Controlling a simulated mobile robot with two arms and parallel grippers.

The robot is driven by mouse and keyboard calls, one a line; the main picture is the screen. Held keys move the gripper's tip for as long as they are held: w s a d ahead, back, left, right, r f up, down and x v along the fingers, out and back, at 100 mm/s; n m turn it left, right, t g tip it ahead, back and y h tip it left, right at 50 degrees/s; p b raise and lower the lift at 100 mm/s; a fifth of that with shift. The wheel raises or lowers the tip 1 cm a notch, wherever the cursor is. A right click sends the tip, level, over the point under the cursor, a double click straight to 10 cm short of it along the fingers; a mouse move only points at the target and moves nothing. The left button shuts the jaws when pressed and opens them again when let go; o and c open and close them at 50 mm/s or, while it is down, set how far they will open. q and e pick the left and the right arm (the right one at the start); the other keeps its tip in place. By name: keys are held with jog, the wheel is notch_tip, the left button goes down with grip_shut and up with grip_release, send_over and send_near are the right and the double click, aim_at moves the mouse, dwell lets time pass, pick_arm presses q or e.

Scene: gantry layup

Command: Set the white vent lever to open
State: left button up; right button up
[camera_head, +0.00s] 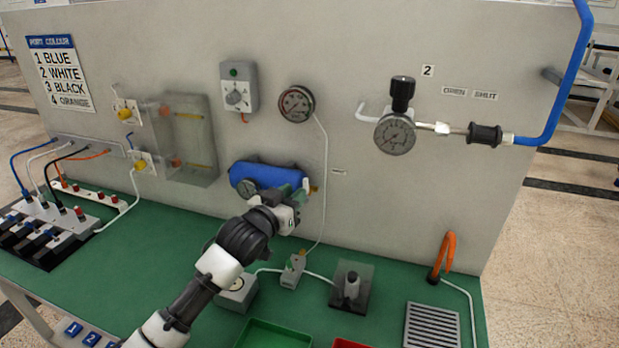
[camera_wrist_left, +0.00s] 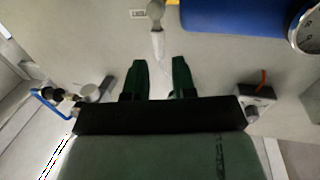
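The blue tank (camera_head: 268,175) with a small gauge is on the grey panel. In the left wrist view the white vent lever (camera_wrist_left: 157,45) juts from a grey pivot beside the end of the blue tank (camera_wrist_left: 230,15). In the head view the lever is small and mostly hidden by my gripper. My left gripper (camera_head: 299,197) is at the right end of the tank. In the left wrist view its two dark green fingers (camera_wrist_left: 156,66) stand apart, with the lever's white tip lined up with the gap. I cannot tell contact. My right gripper is not in view.
A gauge (camera_head: 297,103) and its thin hose are above the tank. A gauge (camera_head: 395,134) with a black knob and blue pipe is at the right. A fitting (camera_head: 292,271) and dark block (camera_head: 351,286) stand on the green bench (camera_head: 385,265) below.

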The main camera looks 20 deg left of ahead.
aim_at(305, 185)
pick_arm(q)
jog(key=p+x, duration=0.1)
jog(key=x, duration=0.4)
jog(key=shift+w+d, duration=0.1)
jog(key=shift+w, duration=0.05)
jog(key=shift+x, duration=1.05)
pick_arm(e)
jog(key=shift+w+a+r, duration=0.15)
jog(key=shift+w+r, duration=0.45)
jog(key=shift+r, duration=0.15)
pick_arm(q)
jog(key=shift+f, duration=0.1)
grip_shut()
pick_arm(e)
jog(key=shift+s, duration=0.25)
